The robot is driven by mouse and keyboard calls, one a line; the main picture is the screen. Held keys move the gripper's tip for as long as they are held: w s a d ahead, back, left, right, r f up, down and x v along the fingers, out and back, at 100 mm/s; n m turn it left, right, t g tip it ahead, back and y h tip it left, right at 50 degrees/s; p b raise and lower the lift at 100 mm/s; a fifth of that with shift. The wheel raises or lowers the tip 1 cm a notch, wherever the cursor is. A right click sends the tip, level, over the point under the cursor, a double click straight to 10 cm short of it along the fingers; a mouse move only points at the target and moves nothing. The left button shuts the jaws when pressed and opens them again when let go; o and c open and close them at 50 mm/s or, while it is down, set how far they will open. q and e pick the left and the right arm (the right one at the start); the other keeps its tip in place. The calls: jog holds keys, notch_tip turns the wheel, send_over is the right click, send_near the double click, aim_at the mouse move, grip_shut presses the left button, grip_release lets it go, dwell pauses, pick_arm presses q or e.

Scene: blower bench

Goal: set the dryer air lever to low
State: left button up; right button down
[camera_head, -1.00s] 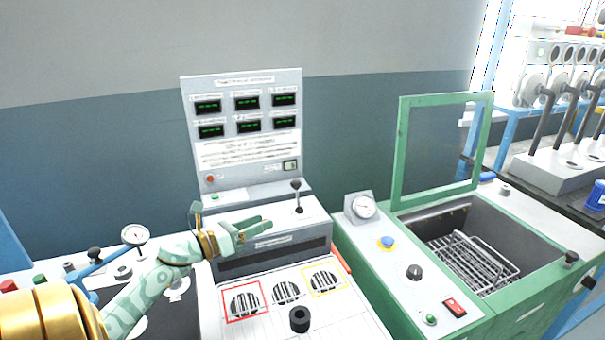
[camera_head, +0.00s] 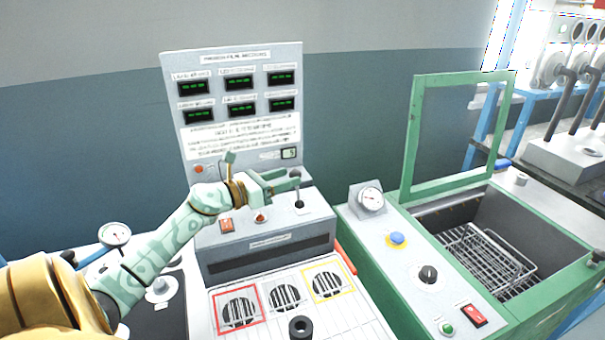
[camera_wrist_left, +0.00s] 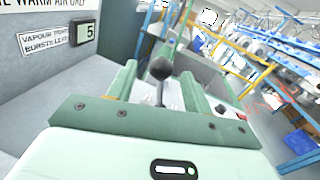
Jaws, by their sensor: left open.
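The dryer air lever (camera_head: 299,196) is a short upright stick with a dark ball knob, on the grey top of the dryer console (camera_head: 265,245). My left gripper (camera_head: 284,180) is open at the lever, with its fingertips level with the knob. In the left wrist view the knob and stick of the lever (camera_wrist_left: 160,78) show between the two green fingers of my gripper (camera_wrist_left: 158,90), with space on both sides. I cannot tell whether a finger touches it. My right gripper is not in view.
A display panel (camera_head: 235,125) stands just behind the lever. An orange rocker switch (camera_head: 227,225) and a red button (camera_head: 260,216) sit left of it. A green-framed machine (camera_head: 412,290) with a raised lid stands close on the right.

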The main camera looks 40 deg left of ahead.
aim_at(299, 173)
pick_arm(q)
jog(key=x, duration=0.4)
jog(key=shift+w+d, duration=0.1)
jog(key=shift+w, duration=0.2)
jog(key=shift+w+d, duration=0.15)
jog(key=shift+w, duration=0.3)
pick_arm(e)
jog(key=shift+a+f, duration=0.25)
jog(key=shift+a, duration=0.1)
pick_arm(q)
grip_shut()
